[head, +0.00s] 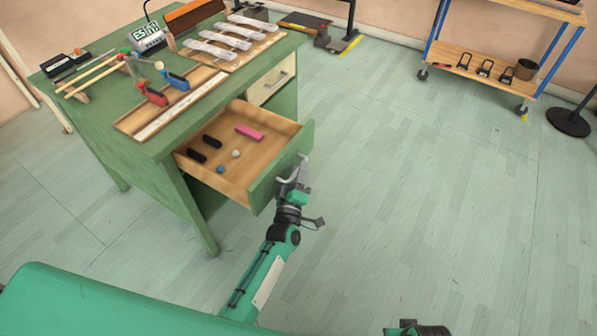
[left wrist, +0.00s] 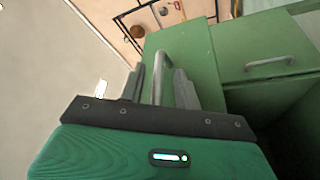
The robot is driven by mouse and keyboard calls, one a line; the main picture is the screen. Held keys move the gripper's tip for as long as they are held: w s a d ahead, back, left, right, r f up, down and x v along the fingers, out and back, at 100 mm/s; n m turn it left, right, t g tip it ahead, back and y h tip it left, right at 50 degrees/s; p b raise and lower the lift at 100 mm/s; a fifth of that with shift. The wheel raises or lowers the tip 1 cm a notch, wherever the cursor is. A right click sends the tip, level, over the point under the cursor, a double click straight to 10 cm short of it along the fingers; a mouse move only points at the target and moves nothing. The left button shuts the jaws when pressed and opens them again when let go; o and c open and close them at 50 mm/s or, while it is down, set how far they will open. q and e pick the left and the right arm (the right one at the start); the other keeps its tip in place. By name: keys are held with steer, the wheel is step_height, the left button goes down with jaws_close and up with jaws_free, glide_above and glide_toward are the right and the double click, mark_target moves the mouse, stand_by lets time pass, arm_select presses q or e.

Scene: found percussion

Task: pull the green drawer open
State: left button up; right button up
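The green drawer (head: 283,168) of the green desk stands well open, its wooden inside showing. It also shows in the left wrist view (left wrist: 190,45). It holds two black blocks, a pink block (head: 249,131), a blue ball and a pale ball. My left gripper (head: 296,177) is at the drawer's grey handle (head: 303,164). In the left wrist view the handle bar (left wrist: 160,72) lies between the two fingers, which look closed on it. Part of my right arm shows at the bottom edge; its fingers are out of view.
The green desk (head: 100,125) carries mallets, a clock, wooden racks and pale bars. A cream drawer (head: 270,82) beyond is shut. A wooden trolley (head: 480,75) and a black round base (head: 568,122) stand far right. The floor right of the drawer is clear.

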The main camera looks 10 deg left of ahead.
steer(key=shift+r, duration=0.15)
arm_select(q)
steer(key=v, duration=1.3)
steer(key=shift+s, duration=0.4)
arm_select(e)
steer(key=shift+w+r, duration=0.1)
